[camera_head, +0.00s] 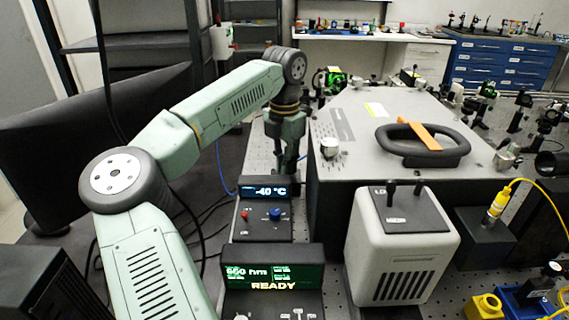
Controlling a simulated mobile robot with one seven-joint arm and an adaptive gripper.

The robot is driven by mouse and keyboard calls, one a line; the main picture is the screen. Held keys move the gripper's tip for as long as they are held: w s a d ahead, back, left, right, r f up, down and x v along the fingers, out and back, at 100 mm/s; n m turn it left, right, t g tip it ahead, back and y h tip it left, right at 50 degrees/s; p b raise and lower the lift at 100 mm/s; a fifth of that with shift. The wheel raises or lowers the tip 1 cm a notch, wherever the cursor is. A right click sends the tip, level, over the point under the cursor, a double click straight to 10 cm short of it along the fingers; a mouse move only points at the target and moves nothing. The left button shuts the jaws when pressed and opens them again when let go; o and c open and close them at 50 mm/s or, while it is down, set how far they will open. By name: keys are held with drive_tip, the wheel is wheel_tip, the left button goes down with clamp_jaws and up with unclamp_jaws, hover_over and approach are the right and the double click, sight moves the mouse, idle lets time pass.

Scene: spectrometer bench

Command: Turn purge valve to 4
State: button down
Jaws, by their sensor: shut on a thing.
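My gripper (288,162) points straight down beside the left wall of the large grey instrument box (340,185), behind the small "-40 °C" display unit (265,191). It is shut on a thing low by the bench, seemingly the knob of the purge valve. The fingertips, the knob and any number scale are dark or hidden behind the display unit, so I cannot read the valve's setting.
The "-40 °C" unit has a red and a blue knob (275,214). A "READY" display unit (272,284) stands in front. A white vented box (401,245) stands to the right. A black handle (423,143) tops the grey box. A dark monitor (110,120) is at left.

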idle(0.4)
drive_tip(key=c, duration=1.5)
unclamp_jaws()
drive_tip(key=shift+c, duration=0.2)
drive_tip(key=shift+r, duration=0.15)
wheel_tip(320, 180, up, 12)
